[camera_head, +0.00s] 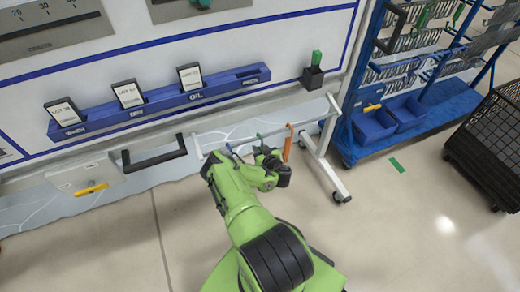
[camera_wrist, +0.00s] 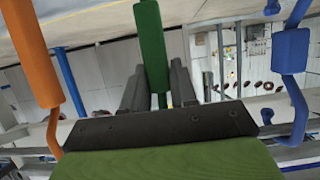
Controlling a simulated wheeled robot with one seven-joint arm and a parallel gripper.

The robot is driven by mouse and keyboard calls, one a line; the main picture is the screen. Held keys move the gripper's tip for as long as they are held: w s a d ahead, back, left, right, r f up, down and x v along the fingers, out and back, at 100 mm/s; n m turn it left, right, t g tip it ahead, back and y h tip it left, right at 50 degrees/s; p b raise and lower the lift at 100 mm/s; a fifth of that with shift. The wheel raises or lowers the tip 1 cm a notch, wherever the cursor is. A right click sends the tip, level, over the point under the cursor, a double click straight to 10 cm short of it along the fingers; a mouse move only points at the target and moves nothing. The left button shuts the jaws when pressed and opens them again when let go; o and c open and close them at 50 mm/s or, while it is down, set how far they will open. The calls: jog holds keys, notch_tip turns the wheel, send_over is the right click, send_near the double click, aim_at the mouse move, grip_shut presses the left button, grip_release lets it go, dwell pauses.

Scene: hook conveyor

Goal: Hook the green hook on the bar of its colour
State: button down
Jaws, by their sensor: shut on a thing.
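The green hook (camera_wrist: 152,45) stands between the two dark fingers of my gripper (camera_wrist: 158,88) in the wrist view, and the fingers are shut on it. In the head view my gripper (camera_head: 270,163) is at the low white rack, and a bit of the green hook (camera_head: 260,138) shows just above it. An orange hook (camera_wrist: 35,60) is to its left and a blue hook (camera_wrist: 290,52) to its right in the wrist view. I cannot tell whether the green hook still touches the white rail. No green bar can be made out for certain.
The white wheeled rack (camera_head: 322,165) stands by the wall. A blue rack (camera_head: 345,115) with blue bins (camera_head: 375,125) and grey hanging parts stands at upper right. A black mesh cart (camera_head: 490,140) is at the right edge.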

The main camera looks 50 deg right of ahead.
jog(key=shift+s+r, duration=0.1)
jog(key=shift+r, duration=0.65)
jog(key=shift+s+a+r+p, duration=0.1)
jog(key=shift+r+p, duration=0.15)
jog(key=shift+r, duration=0.3)
jog(key=shift+s+a+r+p, duration=0.1)
jog(key=shift+r+p, duration=0.1)
jog(key=shift+r, duration=0.3)
jog(key=shift+s+r, duration=0.15)
jog(key=shift+s, duration=0.1)
jog(key=s+a+p, duration=0.1)
jog(key=s+a, duration=0.3)
jog(key=s, duration=0.3)
jog(key=shift+s+a, duration=0.25)
jog(key=shift+a, duration=0.1)
jog(key=shift+w, duration=0.1)
